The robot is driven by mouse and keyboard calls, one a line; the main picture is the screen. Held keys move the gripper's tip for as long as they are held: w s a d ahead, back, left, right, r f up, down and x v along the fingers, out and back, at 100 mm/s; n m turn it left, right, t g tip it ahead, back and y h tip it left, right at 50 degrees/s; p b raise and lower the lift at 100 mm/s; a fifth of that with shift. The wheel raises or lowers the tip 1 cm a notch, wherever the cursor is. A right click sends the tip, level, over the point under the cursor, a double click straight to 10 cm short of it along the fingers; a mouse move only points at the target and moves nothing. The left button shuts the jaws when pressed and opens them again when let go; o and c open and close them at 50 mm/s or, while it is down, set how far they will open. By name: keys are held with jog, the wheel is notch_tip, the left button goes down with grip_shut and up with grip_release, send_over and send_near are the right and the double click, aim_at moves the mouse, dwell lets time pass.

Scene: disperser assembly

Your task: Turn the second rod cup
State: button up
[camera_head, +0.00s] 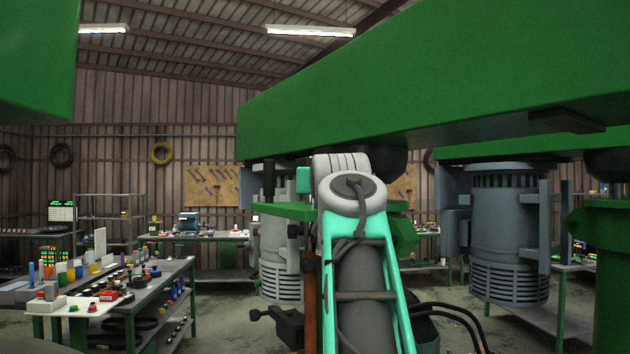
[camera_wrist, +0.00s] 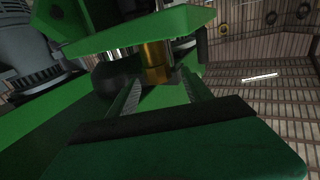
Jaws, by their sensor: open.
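A brass-coloured cylinder (camera_wrist: 156,66), which looks like the rod cup, shows in the wrist view below a green plate (camera_wrist: 135,35). My gripper (camera_wrist: 162,84) is open, with one ridged finger on each side of the cylinder. I cannot tell whether either finger touches it. Short shiny rod pieces show beside the cylinder. In the head view my own arm rises in front of the green machine (camera_head: 400,100) and hides the gripper and the cup.
Large grey motors (camera_head: 508,240) hang under the green beam on the right. A dark rounded part (camera_wrist: 112,80) sits close to the left finger. A bench with many small items (camera_head: 110,290) stands at the left. Open floor shows between the bench and the machine.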

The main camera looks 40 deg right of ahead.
jog(key=p+x, duration=0.1)
jog(key=x, duration=0.4)
jog(key=shift+w+d+f, duration=0.1)
jog(key=shift+w+d, duration=0.05)
jog(key=shift+d, duration=0.15)
grip_shut()
